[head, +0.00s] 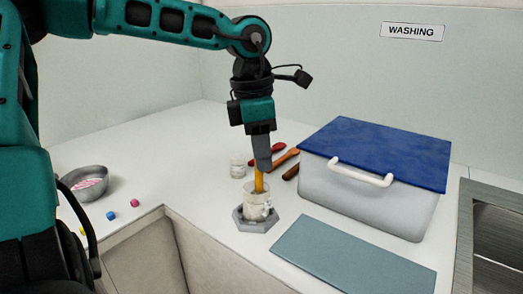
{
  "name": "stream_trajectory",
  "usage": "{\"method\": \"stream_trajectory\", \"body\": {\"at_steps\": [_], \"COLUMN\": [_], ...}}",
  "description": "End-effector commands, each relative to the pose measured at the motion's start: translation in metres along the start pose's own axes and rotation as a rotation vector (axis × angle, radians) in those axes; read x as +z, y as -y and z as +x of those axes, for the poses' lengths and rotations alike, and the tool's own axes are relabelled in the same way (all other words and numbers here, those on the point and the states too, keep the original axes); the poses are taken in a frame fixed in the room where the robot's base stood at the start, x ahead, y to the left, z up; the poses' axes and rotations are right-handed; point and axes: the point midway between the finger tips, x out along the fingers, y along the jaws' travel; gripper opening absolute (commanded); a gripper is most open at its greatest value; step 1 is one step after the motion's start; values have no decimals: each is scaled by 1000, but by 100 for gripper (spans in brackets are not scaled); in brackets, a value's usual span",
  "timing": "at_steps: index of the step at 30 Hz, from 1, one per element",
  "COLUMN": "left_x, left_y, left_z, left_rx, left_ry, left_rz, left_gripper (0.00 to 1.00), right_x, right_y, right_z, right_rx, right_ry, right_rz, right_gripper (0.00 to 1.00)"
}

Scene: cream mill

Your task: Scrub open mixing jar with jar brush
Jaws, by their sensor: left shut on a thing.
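The open mixing jar (257,207) is a whitish, see-through jar standing upright on a grey hexagonal base (254,222) near the counter's inner corner. My left gripper (262,166) points straight down above the jar. It is shut on the yellow-orange handle of the jar brush (259,183). The brush's lower end goes down into the jar mouth, and its head is hidden by the jar wall. My right gripper is not in view.
A large white bin with a blue lid (375,152) stands right of the jar. A blue-grey mat (352,257) lies in front of it, beside a metal sink (498,240). A small white jar (238,166) and utensils (275,159) lie behind. A metal bowl (84,184) and small cubes sit left.

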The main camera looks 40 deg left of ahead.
Motion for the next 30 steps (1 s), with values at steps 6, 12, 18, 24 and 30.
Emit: {"method": "stream_trajectory", "body": {"at_steps": [6,12,18,24,30], "left_x": [-4,-9,-8,-3,-1], "left_y": [2,4,6,12,11], "left_z": [-12,-18,-11,0,-4], "left_rx": [2,2,2,2,1], "left_ry": [4,3,1,0,3], "left_rz": [0,1,1,1,0], "left_gripper": [0,0,0,0,0], "right_x": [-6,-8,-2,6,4], "right_y": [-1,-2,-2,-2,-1], "right_z": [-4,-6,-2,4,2], "right_rx": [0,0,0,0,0], "right_ry": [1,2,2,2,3], "right_rz": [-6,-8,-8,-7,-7], "right_gripper": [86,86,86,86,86]}}
